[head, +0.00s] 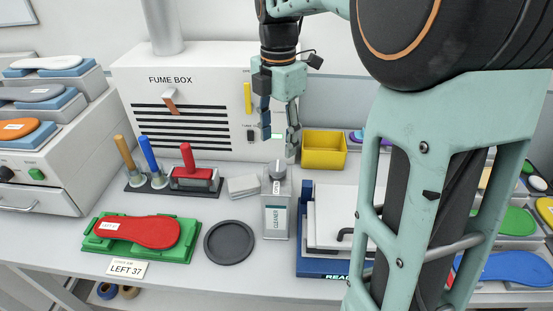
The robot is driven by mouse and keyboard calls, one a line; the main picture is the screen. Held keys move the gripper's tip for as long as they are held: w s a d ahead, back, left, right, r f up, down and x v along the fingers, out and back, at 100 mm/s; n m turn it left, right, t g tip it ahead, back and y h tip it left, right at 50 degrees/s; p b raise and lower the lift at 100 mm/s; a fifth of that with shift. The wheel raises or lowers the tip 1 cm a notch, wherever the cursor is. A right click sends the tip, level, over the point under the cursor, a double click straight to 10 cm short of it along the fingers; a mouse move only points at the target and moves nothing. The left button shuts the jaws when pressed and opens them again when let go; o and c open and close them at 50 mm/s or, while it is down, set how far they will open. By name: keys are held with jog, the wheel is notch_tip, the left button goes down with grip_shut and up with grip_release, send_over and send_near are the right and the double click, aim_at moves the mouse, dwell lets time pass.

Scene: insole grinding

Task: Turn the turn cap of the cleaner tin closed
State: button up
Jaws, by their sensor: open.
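The cleaner tin (276,211) stands upright on the bench in the head view, a grey-white box with a label reading CLEANER. Its grey turn cap (277,170) sits on top, with a small tag below it that seems to carry lettering too small to read surely. My gripper (279,146) hangs above and close to the cap, pointing down. I cannot tell whether the cap is turned closed or open.
A red insole lies on a green holder (101,243) at the left. A dark round dish (229,262) lies left of the tin. A blue and white press-like unit (310,264) stands close at its right. The fume box (190,70) and yellow bin (323,160) are behind.

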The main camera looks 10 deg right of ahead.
aim_at(278, 166)
notch_tip(278, 166, down, 7)
jog(key=shift+f, duration=0.1)
dwell(0.3)
jog(key=c, duration=1.2)
